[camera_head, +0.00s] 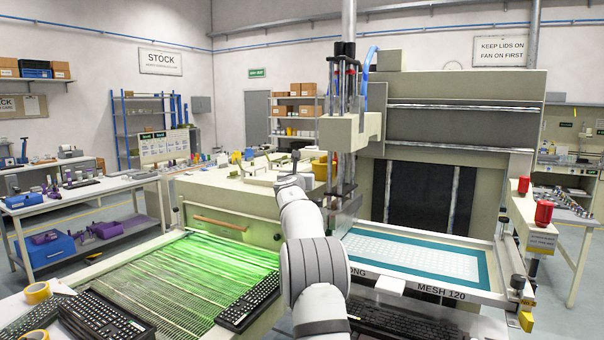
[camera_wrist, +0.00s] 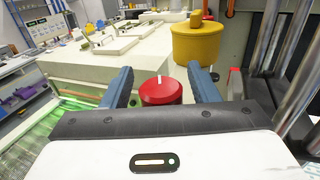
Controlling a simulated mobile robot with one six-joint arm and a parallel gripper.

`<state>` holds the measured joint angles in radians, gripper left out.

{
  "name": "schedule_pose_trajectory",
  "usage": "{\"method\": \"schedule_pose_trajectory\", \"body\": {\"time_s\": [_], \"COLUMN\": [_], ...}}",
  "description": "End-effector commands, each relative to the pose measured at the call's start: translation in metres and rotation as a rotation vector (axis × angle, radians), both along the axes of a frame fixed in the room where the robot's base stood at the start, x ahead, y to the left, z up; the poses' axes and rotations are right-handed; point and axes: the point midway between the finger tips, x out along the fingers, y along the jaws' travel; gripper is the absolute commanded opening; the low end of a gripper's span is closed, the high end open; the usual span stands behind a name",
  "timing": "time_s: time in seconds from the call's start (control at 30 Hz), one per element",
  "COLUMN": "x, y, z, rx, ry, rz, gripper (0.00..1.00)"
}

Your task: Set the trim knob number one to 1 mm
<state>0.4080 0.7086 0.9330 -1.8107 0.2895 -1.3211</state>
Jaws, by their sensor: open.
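A round red knob (camera_wrist: 160,95) with a short white mark on top shows in the wrist view, between and beyond my gripper's fingers. The white mark points nearly straight away from me. I cannot read any number or scale at it, so I cannot tell its setting. My gripper (camera_wrist: 160,72) is open, with one blue finger on each side of the knob in the picture. I see no finger clearly touching it. In the head view my arm hides the knob and most of the gripper.
A yellow pot (camera_wrist: 197,44) stands behind the knob, with metal columns (camera_wrist: 288,45) at the right. In the head view, a green-lit slatted bed (camera_head: 170,285) lies at left and a teal-framed screen (camera_head: 483,270) at right. Two red objects (camera_head: 543,212) sit further right.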

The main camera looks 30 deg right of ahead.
Motion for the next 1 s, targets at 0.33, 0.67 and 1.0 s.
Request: {"method": "schedule_pose_trajectory", "body": {"time_s": [0.33, 0.67, 1.0], "x": [0.0002, 0.0006, 0.0014], "y": [0.0009, 0.0017, 0.0021], "z": [-0.0002, 0.0000, 0.0054], "rx": [0.000, 0.000, 0.001], "ry": [0.000, 0.000, -0.001], "rz": [0.001, 0.002, -0.105], "gripper": [0.40, 0.13, 0.10]}}
